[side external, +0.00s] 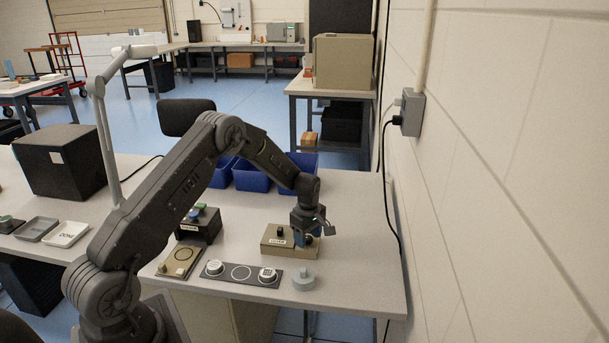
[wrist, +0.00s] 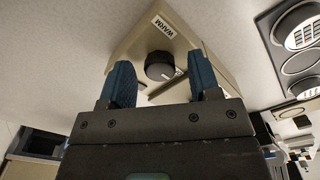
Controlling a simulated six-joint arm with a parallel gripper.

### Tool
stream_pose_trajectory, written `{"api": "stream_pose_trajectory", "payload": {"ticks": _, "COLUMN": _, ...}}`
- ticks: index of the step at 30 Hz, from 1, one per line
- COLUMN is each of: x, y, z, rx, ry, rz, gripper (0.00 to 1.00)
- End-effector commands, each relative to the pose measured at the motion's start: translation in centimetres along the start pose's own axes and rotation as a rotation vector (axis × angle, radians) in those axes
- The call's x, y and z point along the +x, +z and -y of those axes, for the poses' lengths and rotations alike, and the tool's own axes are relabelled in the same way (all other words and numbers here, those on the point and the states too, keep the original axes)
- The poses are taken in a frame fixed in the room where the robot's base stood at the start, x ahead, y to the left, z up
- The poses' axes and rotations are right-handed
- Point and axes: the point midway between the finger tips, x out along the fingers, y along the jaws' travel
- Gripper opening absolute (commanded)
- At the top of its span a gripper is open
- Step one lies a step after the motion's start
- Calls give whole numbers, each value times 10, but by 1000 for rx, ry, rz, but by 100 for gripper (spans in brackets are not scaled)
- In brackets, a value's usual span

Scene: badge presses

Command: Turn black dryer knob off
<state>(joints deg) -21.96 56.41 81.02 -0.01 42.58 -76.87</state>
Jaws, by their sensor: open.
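The dryer is a beige box with a white "WARM" label (wrist: 167,26); in the side external view the box (side external: 270,249) sits on the bench near its right end. Its round black knob (wrist: 159,65) has a pale pointer mark toward the right in the wrist view. The knob also shows in the side external view (side external: 281,231). My gripper (wrist: 161,70) is open, with blue fingertips either side of the knob in the wrist view. In the side external view my gripper (side external: 306,238) is over the right part of the box, right of the knob. No contact is visible.
A dark strip (side external: 241,273) with round white pieces lies in front of the box, and a grey round piece (side external: 304,280) stands to its right. A dark machine (side external: 199,223) stands left. Blue bins (side external: 250,176) are behind. A wall closes off the right.

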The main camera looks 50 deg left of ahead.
Motion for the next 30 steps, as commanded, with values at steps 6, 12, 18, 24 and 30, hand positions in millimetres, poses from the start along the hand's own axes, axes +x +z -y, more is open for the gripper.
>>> {"api": "stream_pose_trajectory", "payload": {"ticks": 6, "x": 0, "y": 0, "z": 0, "rx": -260, "ry": 0, "rz": 0, "gripper": 57}}
{"api": "stream_pose_trajectory", "payload": {"ticks": 12, "x": 0, "y": 0, "z": 0, "rx": -498, "ry": 0, "rz": 0, "gripper": 57}}
{"api": "stream_pose_trajectory", "payload": {"ticks": 18, "x": -20, "y": 0, "z": -1, "rx": -636, "ry": 5, "rz": 1, "gripper": 57}}
{"api": "stream_pose_trajectory", "payload": {"ticks": 24, "x": -57, "y": 0, "z": 0, "rx": -633, "ry": 3, "rz": 0, "gripper": 57}}
{"api": "stream_pose_trajectory", "payload": {"ticks": 30, "x": -96, "y": 0, "z": -1, "rx": -632, "ry": 5, "rz": 0, "gripper": 57}}
